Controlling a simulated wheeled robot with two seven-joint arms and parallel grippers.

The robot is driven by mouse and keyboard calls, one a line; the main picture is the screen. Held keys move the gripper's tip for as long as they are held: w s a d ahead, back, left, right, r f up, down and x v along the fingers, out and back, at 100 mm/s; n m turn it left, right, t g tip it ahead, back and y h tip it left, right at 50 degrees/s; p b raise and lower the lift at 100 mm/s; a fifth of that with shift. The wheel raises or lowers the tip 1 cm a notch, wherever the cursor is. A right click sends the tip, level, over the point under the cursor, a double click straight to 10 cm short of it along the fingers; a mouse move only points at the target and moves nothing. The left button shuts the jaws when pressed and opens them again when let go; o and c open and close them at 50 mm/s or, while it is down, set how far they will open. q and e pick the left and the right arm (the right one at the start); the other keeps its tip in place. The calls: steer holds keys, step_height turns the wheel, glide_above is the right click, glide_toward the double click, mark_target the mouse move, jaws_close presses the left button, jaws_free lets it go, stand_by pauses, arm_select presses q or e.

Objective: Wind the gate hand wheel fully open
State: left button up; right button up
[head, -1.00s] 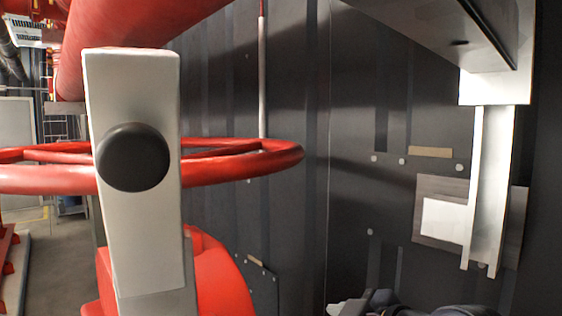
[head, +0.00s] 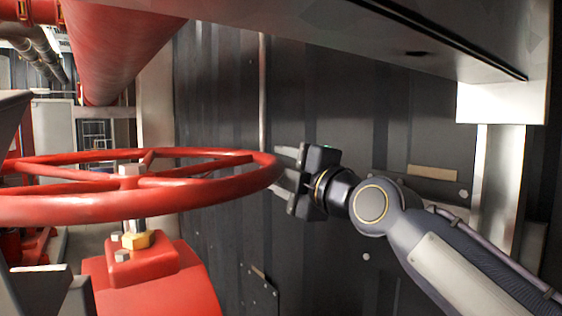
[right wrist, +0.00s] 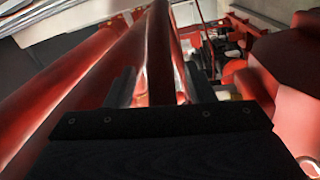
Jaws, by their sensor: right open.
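The red gate hand wheel (head: 60,207) lies level on an upright stem above a brass-coloured nut (head: 137,240) and red valve body (head: 150,266). My right gripper (head: 287,172) is at the rim's right edge, its fingers pointing left. It is open, with one finger at the rim's upper side and one at its lower side. In the right wrist view, red bars run ahead between the two dark fingers (right wrist: 160,88); contact cannot be told. My left gripper cannot be made out; grey parts at the left edge look like my own arm.
A thick red pipe (head: 125,45) runs above the wheel. A dark ribbed wall (head: 225,90) stands behind it. A grey overhead beam (head: 330,28) and a pale post (head: 497,170) bound the right side.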

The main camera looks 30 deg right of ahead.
steer(key=shift+w, duration=0.35)
arm_select(q)
steer(key=shift+r, duration=0.1)
